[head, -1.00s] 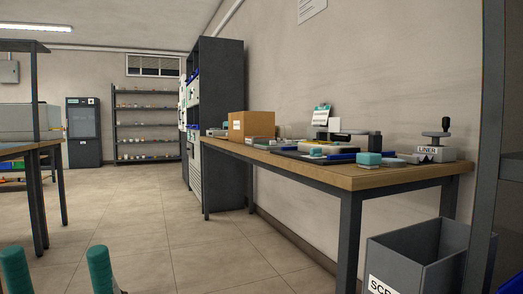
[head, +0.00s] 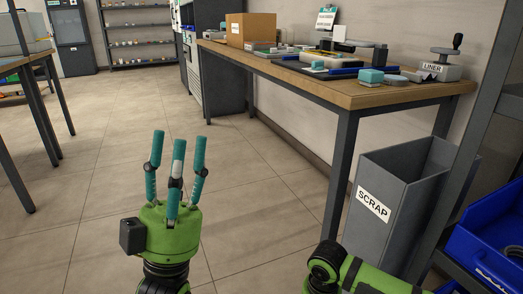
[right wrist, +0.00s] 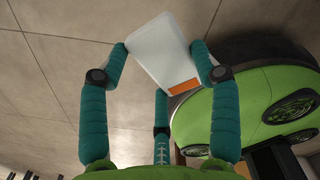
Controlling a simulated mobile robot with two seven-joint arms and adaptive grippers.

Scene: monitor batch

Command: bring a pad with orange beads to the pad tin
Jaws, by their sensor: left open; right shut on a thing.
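A white pad-like block (right wrist: 160,48) with an orange patch at its lower right end is held in my right gripper (right wrist: 162,65), seen in the right wrist view. The teal fingers close on its sides, and I cannot make out separate beads. The head view shows only part of my right arm, at the bottom, and not its gripper. My left gripper (head: 178,145) is open and empty, fingers pointing up, above the floor left of the workbench (head: 345,92). I cannot tell which bench item, if any, is the pad tin.
The bench carries a cardboard box (head: 250,29), a LINER device (head: 440,67), a teal block (head: 371,76) and several small items. A grey SCRAP bin (head: 405,165) stands below its right end. A blue crate (head: 490,240) is at the right edge. The floor (head: 110,150) is clear.

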